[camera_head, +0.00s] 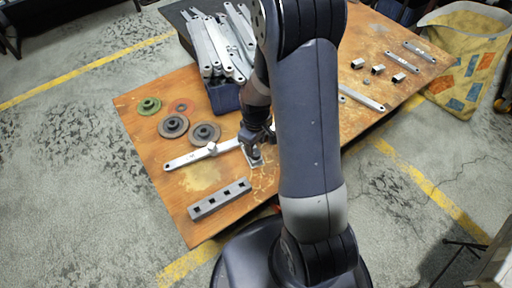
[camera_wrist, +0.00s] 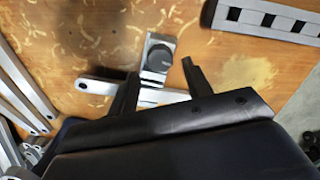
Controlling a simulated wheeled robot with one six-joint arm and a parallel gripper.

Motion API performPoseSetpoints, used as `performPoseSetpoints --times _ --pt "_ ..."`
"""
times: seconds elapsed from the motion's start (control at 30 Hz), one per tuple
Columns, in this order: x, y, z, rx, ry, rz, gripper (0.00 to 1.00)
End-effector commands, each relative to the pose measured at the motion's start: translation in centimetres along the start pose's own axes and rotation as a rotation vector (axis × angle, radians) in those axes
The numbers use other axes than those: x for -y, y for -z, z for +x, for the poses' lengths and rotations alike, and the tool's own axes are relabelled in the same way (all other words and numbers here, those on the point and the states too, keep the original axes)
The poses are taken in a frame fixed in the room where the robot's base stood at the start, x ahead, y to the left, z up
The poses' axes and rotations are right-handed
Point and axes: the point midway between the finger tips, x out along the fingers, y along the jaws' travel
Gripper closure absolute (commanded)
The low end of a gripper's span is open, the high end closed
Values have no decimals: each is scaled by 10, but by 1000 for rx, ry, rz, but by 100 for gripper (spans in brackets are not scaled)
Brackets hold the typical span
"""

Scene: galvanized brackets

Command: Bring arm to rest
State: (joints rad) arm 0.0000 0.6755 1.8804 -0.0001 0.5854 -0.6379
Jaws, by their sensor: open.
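My gripper (camera_wrist: 160,95) is open in the wrist view, its two dark fingers apart above the wooden table (camera_wrist: 115,20). Between and just beyond the fingers is a small metal clamp-like piece with a dark round knob (camera_wrist: 157,60). A flat galvanized bracket (camera_wrist: 100,87) runs beneath it. In the head view my arm reaches down over the table, and my gripper (camera_head: 257,146) is low beside the bracket (camera_head: 190,158). My arm hides part of the table's middle. I cannot tell whether the fingers touch anything.
A blue bin (camera_head: 224,98) full of brackets stands at the back. Discs (camera_head: 173,126) lie left, and a slotted bar (camera_head: 220,199) lies at the front. Small square pieces (camera_head: 378,69) and more bars lie right. A patterned sack (camera_head: 470,50) stands beyond the table. Left floor is clear.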

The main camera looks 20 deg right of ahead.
Motion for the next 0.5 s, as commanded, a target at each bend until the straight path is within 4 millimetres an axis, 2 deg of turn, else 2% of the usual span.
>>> performPoseSetpoints --times 0.03,0.1,0.5 --pt "0 0 -12 -1 -1 0 53" --pt "0 0 -17 -1 0 0 53" --pt "0 0 -17 0 0 0 53"
